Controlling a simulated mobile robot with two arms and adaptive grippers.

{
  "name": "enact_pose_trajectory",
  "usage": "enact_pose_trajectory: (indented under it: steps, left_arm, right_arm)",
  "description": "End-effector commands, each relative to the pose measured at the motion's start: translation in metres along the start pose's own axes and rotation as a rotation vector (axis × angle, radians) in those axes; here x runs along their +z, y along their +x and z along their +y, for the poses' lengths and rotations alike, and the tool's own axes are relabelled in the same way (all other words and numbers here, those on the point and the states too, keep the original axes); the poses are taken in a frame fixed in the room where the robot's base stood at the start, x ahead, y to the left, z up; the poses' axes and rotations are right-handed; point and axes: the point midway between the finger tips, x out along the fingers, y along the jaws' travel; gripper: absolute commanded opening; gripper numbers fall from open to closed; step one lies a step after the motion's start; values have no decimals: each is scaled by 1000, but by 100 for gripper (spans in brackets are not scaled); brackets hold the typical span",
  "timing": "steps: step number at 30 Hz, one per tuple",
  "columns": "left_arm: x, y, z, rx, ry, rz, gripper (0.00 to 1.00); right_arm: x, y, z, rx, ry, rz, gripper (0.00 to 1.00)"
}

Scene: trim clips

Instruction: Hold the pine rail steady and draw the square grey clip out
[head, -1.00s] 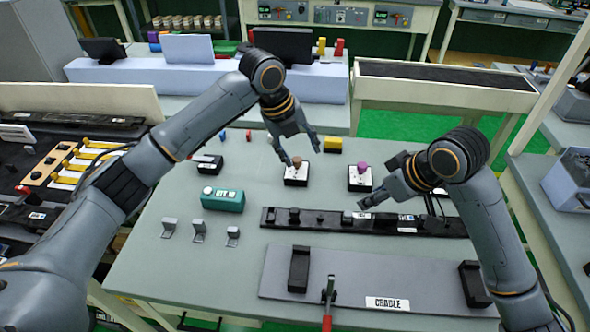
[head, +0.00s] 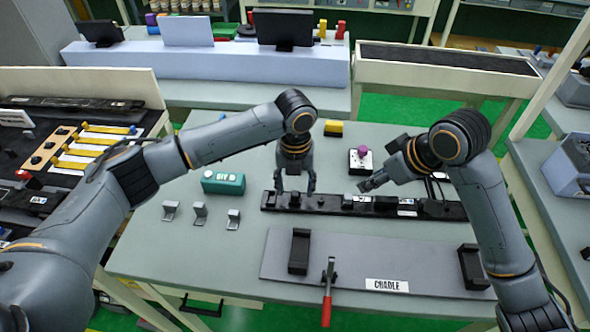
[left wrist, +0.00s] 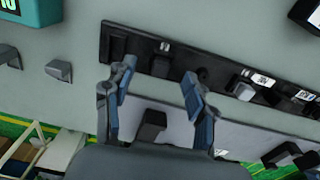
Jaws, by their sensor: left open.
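A long black rail (head: 270,200) with several clips on it lies across the bench; no pine-coloured rail is clear to me. A squarish grey clip (left wrist: 240,90) stands on it in the left wrist view, right of my left gripper; it also shows in the head view (head: 347,201). My left gripper (head: 294,190) is open and points down at the rail's left part. In the left wrist view its fingers (left wrist: 158,72) are spread about a dark clip (left wrist: 161,66); contact cannot be told. My right gripper (head: 367,184) hovers above the rail's middle, right of the grey clip; its jaw opening is unclear.
A grey cradle plate (head: 340,252) with black end blocks and a red-handled clamp (head: 327,290) lies in front of the rail. Small grey brackets (head: 200,214) and a teal device (head: 223,183) stand to the left. A purple-knobbed box (head: 361,162) is behind the rail.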

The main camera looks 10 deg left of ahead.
Motion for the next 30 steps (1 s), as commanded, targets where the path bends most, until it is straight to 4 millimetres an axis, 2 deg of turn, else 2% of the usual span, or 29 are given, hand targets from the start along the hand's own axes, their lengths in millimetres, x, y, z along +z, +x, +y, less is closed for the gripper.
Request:
enact_pose_trajectory:
  steps: [3, 6, 17, 18, 20, 26, 30]
  left_arm:
    - [0, 16, 0, -1, 0, 2, 56]
    - [0, 25, 0, 0, -1, 1, 56]
    - [0, 31, 0, -1, 0, -1, 56]
    - [0, 31, 0, -1, -1, -1, 54]
    - [0, 31, 0, -1, 0, -1, 41]
    - [0, 31, 0, -1, -1, 0, 1]
    - [0, 31, 0, -1, -1, 1, 0]
  right_arm:
    - [0, 0, 0, 0, 0, 0, 38]
    - [0, 0, 0, 0, 0, 0, 38]
    - [0, 0, 0, 0, 0, 0, 38]
    - [0, 0, 0, 0, 0, 0, 38]
    - [0, 0, 0, 0, 0, 0, 38]
    - [0, 0, 0, 0, 0, 0, 38]
    - [0, 0, 0, -1, 1, -1, 40]
